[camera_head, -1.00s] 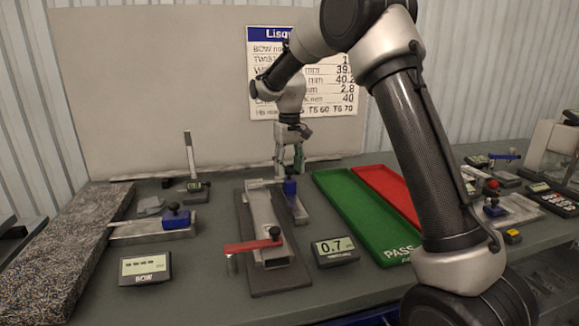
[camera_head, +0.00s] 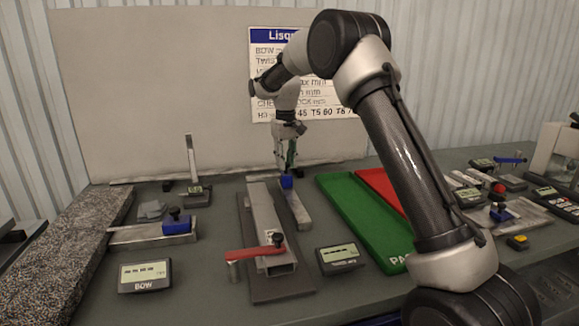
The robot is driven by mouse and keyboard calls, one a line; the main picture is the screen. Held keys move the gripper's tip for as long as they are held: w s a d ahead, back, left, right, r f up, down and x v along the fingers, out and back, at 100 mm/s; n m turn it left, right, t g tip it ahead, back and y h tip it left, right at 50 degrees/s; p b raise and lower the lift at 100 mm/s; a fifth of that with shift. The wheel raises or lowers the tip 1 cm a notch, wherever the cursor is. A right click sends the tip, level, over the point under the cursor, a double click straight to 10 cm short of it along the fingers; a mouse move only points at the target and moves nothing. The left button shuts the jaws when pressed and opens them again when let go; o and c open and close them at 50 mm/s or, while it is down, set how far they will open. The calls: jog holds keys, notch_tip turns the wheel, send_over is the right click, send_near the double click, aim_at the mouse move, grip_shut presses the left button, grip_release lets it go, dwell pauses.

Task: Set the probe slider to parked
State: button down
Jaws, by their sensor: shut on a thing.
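The probe slider is a blue block (camera_head: 287,182) on a narrow grey metal rail (camera_head: 298,211), beside the right edge of the dark fixture base. It sits near the rail's far end. My gripper (camera_head: 287,171) reaches down from behind and is shut on the top of the blue slider. The fingertips are small here, and the exact contact is hard to make out. The display (camera_head: 340,256) in front of the rail shows dashes.
A metal channel (camera_head: 264,214) lies on the fixture left of the rail, with a red lever (camera_head: 254,252) across its near end. Green (camera_head: 362,219) and red (camera_head: 381,186) trays lie to the right. A second blue slider (camera_head: 176,224) and the BOW display (camera_head: 145,276) are left.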

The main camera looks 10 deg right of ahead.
jog(key=shift+w, duration=1.15)
jog(key=c, duration=1.2)
grip_release()
notch_tip(320, 180, up, 12)
